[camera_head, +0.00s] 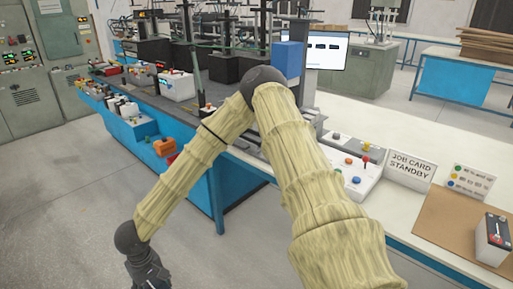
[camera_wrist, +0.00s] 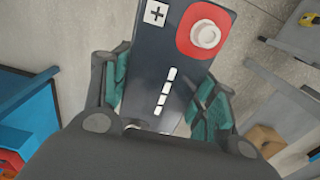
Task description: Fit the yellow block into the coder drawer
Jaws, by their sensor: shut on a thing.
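My gripper (camera_wrist: 163,95) is shut on a dark grey battery-like block (camera_wrist: 160,65) in the wrist view, with teal pads on both its sides. In the head view my gripper (camera_head: 147,272) hangs low at the lower left, over the floor and apart from the blue bench; the held block is not clear there. I cannot make out a yellow block, and cannot tell which part is the coder drawer.
A long blue bench (camera_head: 205,190) carries machines and several batteries. An orange box (camera_head: 165,147) sits at its near side. A button panel (camera_head: 350,172), a "JOB CARD STANDBY" sign (camera_head: 411,169) and another battery (camera_head: 494,240) stand on the right counter. The left floor (camera_head: 70,215) is clear.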

